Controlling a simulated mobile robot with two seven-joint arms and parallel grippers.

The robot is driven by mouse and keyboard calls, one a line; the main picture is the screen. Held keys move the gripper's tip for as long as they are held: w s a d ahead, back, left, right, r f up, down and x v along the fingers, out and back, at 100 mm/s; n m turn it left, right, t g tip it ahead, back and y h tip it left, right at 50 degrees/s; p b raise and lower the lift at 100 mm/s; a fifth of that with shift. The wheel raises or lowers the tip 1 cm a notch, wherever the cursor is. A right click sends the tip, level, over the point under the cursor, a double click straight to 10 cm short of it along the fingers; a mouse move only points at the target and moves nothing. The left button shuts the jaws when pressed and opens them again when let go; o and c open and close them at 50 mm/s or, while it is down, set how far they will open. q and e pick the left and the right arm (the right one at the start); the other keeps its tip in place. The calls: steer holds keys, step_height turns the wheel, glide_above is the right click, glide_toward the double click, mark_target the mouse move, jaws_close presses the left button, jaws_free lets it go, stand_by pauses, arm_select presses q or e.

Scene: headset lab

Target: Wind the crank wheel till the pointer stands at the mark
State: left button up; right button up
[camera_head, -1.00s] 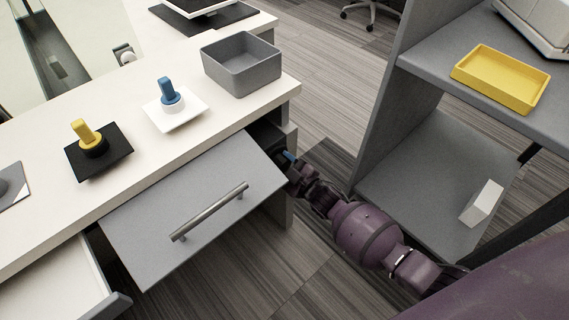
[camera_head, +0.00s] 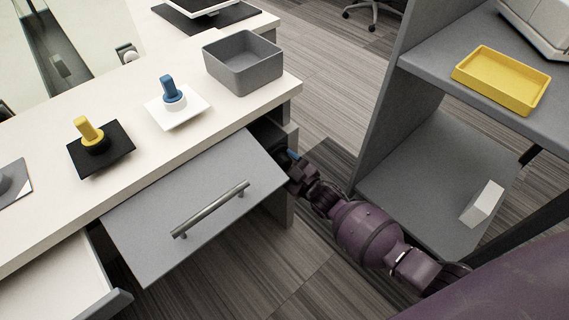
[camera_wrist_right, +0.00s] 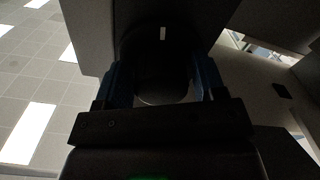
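In the right wrist view a dark rounded part (camera_wrist_right: 163,75) sits between my two blue fingers; it may be the crank wheel, but it is too dark to tell. A small white bar (camera_wrist_right: 163,34) shows above it. My right gripper (camera_wrist_right: 162,85) has its fingers apart, one on each side of this part; I cannot tell whether they press on it. In the head view my right gripper (camera_head: 293,157) is at the desk's right end, beside the grey drawer front. No crank wheel or pointer can be made out there. My left gripper is not in view.
On the desk are a grey bin (camera_head: 243,75), a blue knob (camera_head: 168,90) and a yellow knob (camera_head: 88,130). A shelf unit (camera_head: 440,165) with a yellow tray (camera_head: 500,80) stands at right.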

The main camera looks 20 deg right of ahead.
steer(key=shift+o, duration=0.7)
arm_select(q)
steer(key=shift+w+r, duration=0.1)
arm_select(e)
steer(key=shift+s+d, duration=0.2)
steer(key=shift+s, duration=0.3)
arm_select(q)
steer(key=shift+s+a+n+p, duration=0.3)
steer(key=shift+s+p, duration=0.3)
steer(key=shift+p, duration=0.45)
arm_select(e)
steer(key=v, duration=0.9)
steer(key=shift+s, duration=0.35)
